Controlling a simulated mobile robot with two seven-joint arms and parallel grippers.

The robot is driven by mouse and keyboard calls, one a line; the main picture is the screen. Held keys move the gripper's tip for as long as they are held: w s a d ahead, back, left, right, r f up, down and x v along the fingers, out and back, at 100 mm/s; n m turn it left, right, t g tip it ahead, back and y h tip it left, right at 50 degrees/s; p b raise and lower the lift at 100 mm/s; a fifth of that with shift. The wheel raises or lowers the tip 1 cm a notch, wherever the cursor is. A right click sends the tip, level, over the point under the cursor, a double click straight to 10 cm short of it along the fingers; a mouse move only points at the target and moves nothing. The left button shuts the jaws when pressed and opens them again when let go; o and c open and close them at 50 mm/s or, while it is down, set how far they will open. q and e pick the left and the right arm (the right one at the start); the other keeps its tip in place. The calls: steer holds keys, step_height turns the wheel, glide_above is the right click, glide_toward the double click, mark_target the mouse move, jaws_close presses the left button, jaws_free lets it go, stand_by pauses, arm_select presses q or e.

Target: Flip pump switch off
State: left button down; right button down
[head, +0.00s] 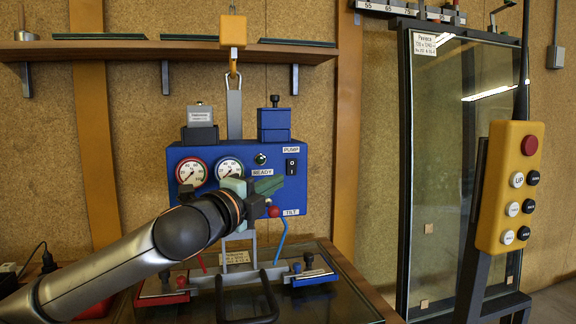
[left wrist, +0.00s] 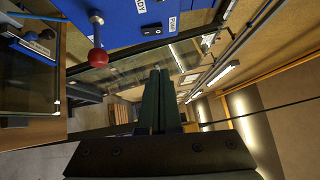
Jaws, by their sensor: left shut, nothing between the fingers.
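The pump switch (head: 291,167) is a small black rocker with white marks, under the PUMP label on the right of the blue control box (head: 318,150). It also shows near the top of the left wrist view (left wrist: 152,29). Which way the rocker is tipped is too small to tell. My left gripper (head: 270,185) is in front of the box, just left of and below the switch in the head view. Its dark green fingers (left wrist: 160,75) are shut, with nothing between them. They look apart from the switch in the left wrist view. My right gripper is out of view.
Two gauges (head: 191,172) are on the left. A yellow button pendant (head: 510,185) and glass panel (head: 450,180) stand at right. A glass-topped table (head: 345,290) lies below.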

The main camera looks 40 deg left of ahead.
arm_select(q)
steer(key=p, duration=0.1)
glide_toward(297, 162)
steer(key=w+d, duration=0.3)
steer(key=w, duration=0.1)
steer(key=shift+w+a+r+p, duration=0.15)
steer(key=shift+w+a, duration=0.1)
steer(key=shift+a, duration=0.35)
steer(key=shift+w+a+p, duration=0.15)
steer(key=shift+w+a, duration=0.05)
steer(key=shift+a, duration=0.4)
steer(key=shift+w+a, duration=0.35)
steer(key=shift+a, duration=0.05)
steer(key=shift+w+a, duration=0.1)
